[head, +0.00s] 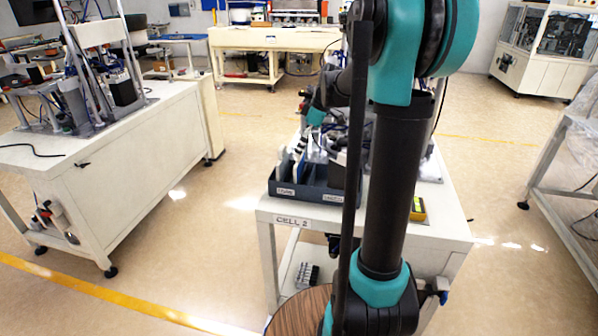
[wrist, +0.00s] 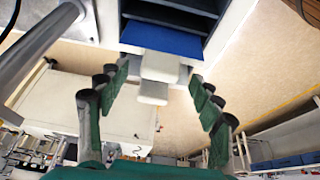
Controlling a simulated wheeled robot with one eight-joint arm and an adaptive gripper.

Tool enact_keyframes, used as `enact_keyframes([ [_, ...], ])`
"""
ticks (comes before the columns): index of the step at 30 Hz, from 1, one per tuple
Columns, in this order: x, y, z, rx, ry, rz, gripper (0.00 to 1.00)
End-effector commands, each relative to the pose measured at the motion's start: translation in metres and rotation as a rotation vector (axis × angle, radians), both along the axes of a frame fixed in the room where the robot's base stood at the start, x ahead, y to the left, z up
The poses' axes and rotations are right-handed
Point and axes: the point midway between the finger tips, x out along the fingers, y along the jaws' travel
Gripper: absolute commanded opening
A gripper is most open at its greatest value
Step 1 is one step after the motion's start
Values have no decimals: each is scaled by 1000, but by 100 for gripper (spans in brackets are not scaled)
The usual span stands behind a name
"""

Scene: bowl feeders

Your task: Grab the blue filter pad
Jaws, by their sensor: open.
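In the wrist view, a blue pad (wrist: 162,39) lies at the front of a dark grey compartmented tray (wrist: 168,13). White stepped pieces (wrist: 160,67) extend from the blue pad's edge toward my gripper (wrist: 159,80). My gripper is open, with one finger on each side of these white pieces, and I see no contact. In the head view, the dark grey tray (head: 335,197) stands on the white cell 2 table (head: 340,221) and holds upright white and blue pieces (head: 300,163). My gripper is above it, small and partly hidden by my arm.
A white bench (head: 110,150) with equipment stands at left. Another workbench (head: 270,40) is at the back, and a frame table (head: 560,170) at right. A yellow device (head: 418,208) lies on the cell 2 table's right side. Floor is free between the benches.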

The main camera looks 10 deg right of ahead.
Motion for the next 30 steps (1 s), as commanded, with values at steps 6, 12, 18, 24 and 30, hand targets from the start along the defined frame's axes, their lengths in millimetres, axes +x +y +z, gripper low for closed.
enact_keyframes([
  [6,3,8,-21,0,0,0,66],
  [12,4,9,-22,0,0,0,66],
  [18,4,8,-22,0,0,0,47],
  [24,4,8,-22,0,0,0,22],
  [30,4,8,-22,0,0,0,12],
])
